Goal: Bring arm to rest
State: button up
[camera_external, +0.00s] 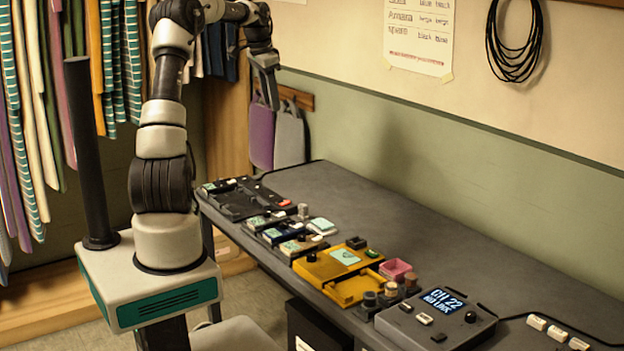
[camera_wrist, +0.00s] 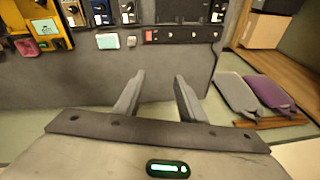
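My arm (camera_external: 162,140) rises from its base at the left and bends over to the right at the top of the external view. My gripper (camera_external: 267,92) hangs high, pointing down, near the wall and beyond the far left end of the desk. In the wrist view my gripper (camera_wrist: 158,84) shows two grey fingers standing apart with nothing between them. It is open and empty. Nothing touches the fingers.
A dark desk (camera_external: 370,215) carries several devices, including a yellow tray (camera_external: 335,267) and a grey display box (camera_external: 435,318). Purple and grey boards (camera_external: 289,135) hang behind my gripper. Fabric strips (camera_external: 45,100) hang at the left. The desk's wall side is clear.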

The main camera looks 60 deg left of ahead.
jog(key=s+d+r+p, duration=0.1)
jog(key=s+d+r, duration=0.15)
jog(key=d, duration=0.55)
jog(key=s+d+r+y+p, duration=0.1)
jog(key=d+r, duration=0.3)
jog(key=d, duration=0.4)
jog(key=s+d+r+p, duration=0.15)
jog(key=d+r, duration=0.25)
jog(key=d, duration=0.4)
jog(key=s+d+f+n+t+h+p, duration=0.1)
jog(key=s+d+f+t+h+p, duration=0.1)
jog(key=s+d, duration=1.2)
jog(key=s, duration=0.4)
jog(key=shift+n+t+p, duration=0.4)
jog(key=shift+d+f, duration=0.1)
jog(key=shift+f, duration=0.05)
notch_tip(320, 180, down, 28)
jog(key=b, duration=2.8)
jog(key=shift+f, duration=0.2)
